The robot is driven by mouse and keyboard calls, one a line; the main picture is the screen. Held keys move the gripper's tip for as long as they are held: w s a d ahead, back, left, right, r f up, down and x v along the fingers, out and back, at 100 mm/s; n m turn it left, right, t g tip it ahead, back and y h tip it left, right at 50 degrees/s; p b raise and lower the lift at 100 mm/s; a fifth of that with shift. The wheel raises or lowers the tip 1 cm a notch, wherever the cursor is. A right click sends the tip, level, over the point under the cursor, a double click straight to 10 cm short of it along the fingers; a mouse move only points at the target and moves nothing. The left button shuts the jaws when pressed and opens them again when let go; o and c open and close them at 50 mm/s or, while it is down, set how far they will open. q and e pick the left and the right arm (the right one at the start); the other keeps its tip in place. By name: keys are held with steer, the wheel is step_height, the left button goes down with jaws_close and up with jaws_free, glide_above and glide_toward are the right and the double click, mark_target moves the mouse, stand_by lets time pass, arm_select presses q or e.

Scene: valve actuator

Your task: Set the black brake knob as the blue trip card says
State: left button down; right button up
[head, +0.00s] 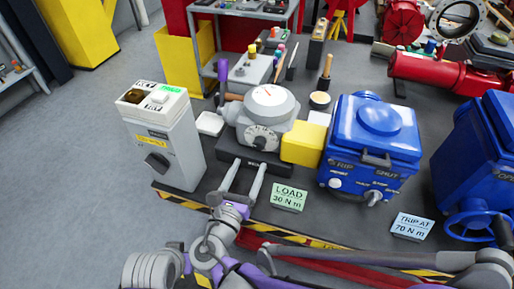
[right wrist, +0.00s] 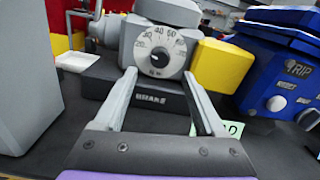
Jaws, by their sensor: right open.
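The black brake knob (head: 262,142) sits at the centre of a round white dial on the front of a grey unit. It also shows in the right wrist view (right wrist: 158,60), above a plate reading BRAKE. Numbers ring the dial; which one the knob points to is too small to tell. The blue trip card (head: 412,226) reads TRIP AT 70 N m and lies at the right of the bench. My right gripper (head: 248,166) is open and empty in front of the dial. In the right wrist view its fingers (right wrist: 159,75) flank the dial's lower part, apart from the knob.
A green card (head: 289,198) reads LOAD 30 N m, right of my gripper. A yellow block (head: 303,144) joins the grey unit to a blue actuator box (head: 370,150). A striped edge (head: 300,238) borders the bench.

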mark_target(258, 147)
steer(key=x, duration=0.7)
steer(key=shift+w+d, duration=0.1)
steer(key=shift+w, duration=0.25)
jaws_close()
